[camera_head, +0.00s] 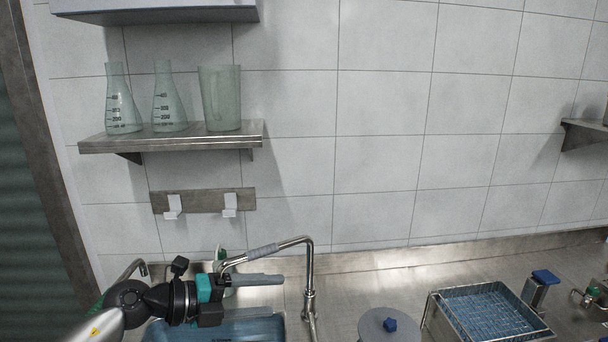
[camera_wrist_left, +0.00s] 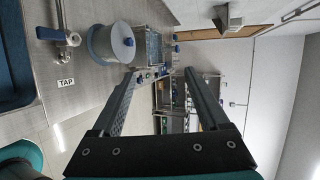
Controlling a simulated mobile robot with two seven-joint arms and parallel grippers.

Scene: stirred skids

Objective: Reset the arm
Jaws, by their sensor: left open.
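My left arm comes in from the lower left in the head view, and its gripper (camera_head: 258,280) is over the sink area, in front of the tap (camera_head: 308,270). In the left wrist view the two fingers of the left gripper (camera_wrist_left: 165,85) stand wide apart, with nothing between them but the distant room. The gripper is open and empty. My right arm and gripper are not in view.
A steel shelf (camera_head: 180,142) holds two flasks and a beaker above the sink (camera_head: 255,328). A round grey lid (camera_head: 375,327) with a blue knob and a wire basket (camera_head: 490,310) stand on the steel counter.

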